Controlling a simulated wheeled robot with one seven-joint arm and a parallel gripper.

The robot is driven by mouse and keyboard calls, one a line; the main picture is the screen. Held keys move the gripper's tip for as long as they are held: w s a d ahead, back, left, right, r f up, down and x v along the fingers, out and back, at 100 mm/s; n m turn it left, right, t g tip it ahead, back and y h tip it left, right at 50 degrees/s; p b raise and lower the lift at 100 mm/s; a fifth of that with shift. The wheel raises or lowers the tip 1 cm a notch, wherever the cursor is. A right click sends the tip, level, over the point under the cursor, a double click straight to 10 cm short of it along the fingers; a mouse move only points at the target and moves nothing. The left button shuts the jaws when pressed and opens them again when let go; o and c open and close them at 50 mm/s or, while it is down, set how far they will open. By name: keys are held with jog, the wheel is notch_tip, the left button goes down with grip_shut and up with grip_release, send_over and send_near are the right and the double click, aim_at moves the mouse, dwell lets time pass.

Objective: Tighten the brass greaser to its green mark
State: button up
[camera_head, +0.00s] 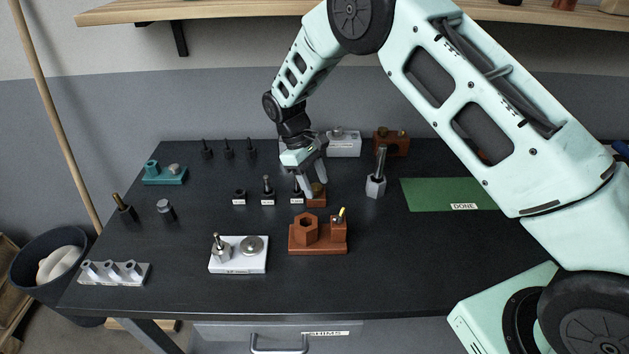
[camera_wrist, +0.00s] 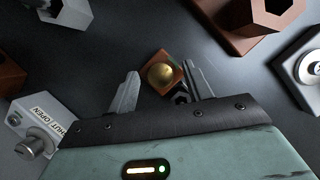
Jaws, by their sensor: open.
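A round brass cap (camera_head: 318,188), which I take for the brass greaser, sits on a small reddish-brown block (camera_head: 316,201) near the middle of the table. In the wrist view the brass cap (camera_wrist: 162,75) shows as a dome on its block, between my fingers. My gripper (camera_head: 313,186) points down at it and is open, with one finger to each side. The wrist view also shows my gripper (camera_wrist: 160,72) with nothing clamped. I cannot tell whether the fingers touch the cap.
A brown block with a hexagonal socket (camera_head: 306,230) and a white block with metal parts (camera_head: 238,267) stand in front. Black posts in labelled holders (camera_head: 267,190) stand close left.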

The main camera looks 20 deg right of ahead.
jog(key=b+v, duration=0.2)
jog(key=v, duration=1)
jog(key=s+a+r+t+y, duration=0.15)
jog(key=s+a+r, duration=0.35)
jog(key=s, duration=0.6)
jog(key=s+d+t+y, duration=0.2)
jog(key=s, duration=2.4)
jog(key=shift+s+r, duration=0.2)
jog(key=shift+s, duration=0.1)
